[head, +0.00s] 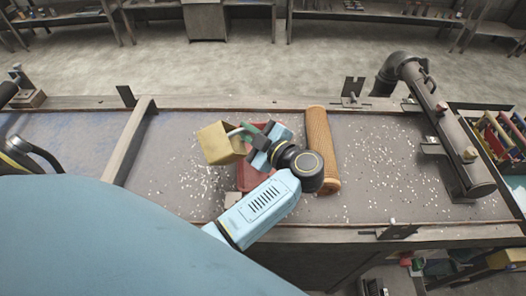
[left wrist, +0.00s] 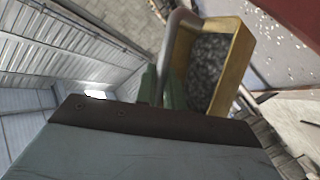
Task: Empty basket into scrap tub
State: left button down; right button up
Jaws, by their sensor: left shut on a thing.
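The basket (head: 217,144) is a yellow box with a grey handle, held by my left gripper (head: 254,140). My left gripper is shut on the handle. In the left wrist view the basket (left wrist: 241,58) hangs tilted, with dark grey scrap inside it. A red tub (head: 245,180) sits on the bench under my left wrist and arm, which hide much of it. The basket is beside and above the tub's left edge in the head view. Part of a red surface (left wrist: 300,20) shows at the top right of the left wrist view. My right gripper is not in view.
A tan mesh tube (head: 322,150) lies on the bench right of the red tub. White bits are scattered over the bench (head: 385,160). A grey pipe arm (head: 440,125) stands at the right. A crossbar (head: 130,140) spans the bench at the left.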

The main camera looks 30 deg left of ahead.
pick_arm(q)
jog(key=shift+w+d+f+m+y, duration=0.2)
jog(key=shift+f+m+y, duration=0.1)
jog(key=shift+m, duration=0.1)
jog(key=shift+w+d+f+m+y+b, duration=0.3)
jog(key=shift+w+d+f+m, duration=0.1)
jog(key=shift+w, duration=0.05)
jog(key=shift+w+d+f+m, duration=0.25)
jog(key=shift+w+d+m, duration=0.05)
jog(key=shift+m, duration=0.1)
jog(key=shift+w+d+r+m+t+y, duration=0.1)
jog(key=shift+w+d+m+t+y, duration=0.2)
jog(key=shift+m+y, duration=0.35)
dwell(2.2)
